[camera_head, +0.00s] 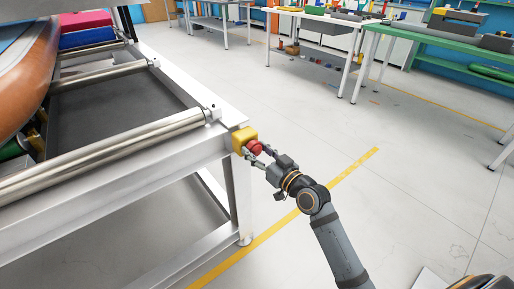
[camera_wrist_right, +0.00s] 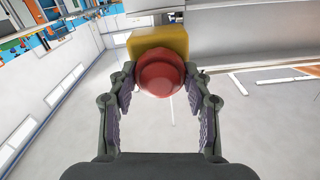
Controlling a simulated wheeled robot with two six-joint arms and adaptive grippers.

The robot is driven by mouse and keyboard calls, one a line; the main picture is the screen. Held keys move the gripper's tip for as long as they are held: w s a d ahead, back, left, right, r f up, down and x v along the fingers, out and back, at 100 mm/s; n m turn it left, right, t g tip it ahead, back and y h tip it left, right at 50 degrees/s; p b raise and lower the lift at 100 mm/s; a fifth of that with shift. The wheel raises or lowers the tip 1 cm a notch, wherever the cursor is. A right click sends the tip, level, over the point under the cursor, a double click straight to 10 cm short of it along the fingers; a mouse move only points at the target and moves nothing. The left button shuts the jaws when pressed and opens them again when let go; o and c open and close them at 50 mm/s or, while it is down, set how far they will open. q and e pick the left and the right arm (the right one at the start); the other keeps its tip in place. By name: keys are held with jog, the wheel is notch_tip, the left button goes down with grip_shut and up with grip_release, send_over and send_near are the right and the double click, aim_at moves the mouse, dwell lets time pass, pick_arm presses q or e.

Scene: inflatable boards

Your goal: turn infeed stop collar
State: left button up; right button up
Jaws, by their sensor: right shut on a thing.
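A round red knob (camera_head: 254,147) sits on a yellow box (camera_head: 241,137) at the corner of the metal roller frame in the head view. In the right wrist view the red knob (camera_wrist_right: 161,73) is large, with the yellow box (camera_wrist_right: 158,41) behind it. My right gripper (camera_head: 258,150) is at the knob, with one finger on each side of it. In the wrist view its fingertips (camera_wrist_right: 162,78) close on the knob's sides. My left gripper is not in view.
The roller frame (camera_head: 120,168) with metal rollers fills the left side. An orange-brown board (camera_head: 32,85) lies at the far left. Worktables (camera_head: 322,25) stand at the back. The floor right of the frame is clear, with a yellow line (camera_head: 335,184).

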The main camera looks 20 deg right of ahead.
jog(key=shift+r+m+p, duration=0.1)
jog(key=shift+m+p, duration=0.5)
jog(key=shift+m, duration=0.6)
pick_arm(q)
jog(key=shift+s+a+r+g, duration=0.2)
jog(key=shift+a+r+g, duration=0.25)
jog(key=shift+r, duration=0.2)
pick_arm(e)
jog(key=o, duration=1.2)
jog(key=shift+c, duration=0.2)
jog(key=v, duration=0.7)
jog(key=shift+s, duration=0.2)
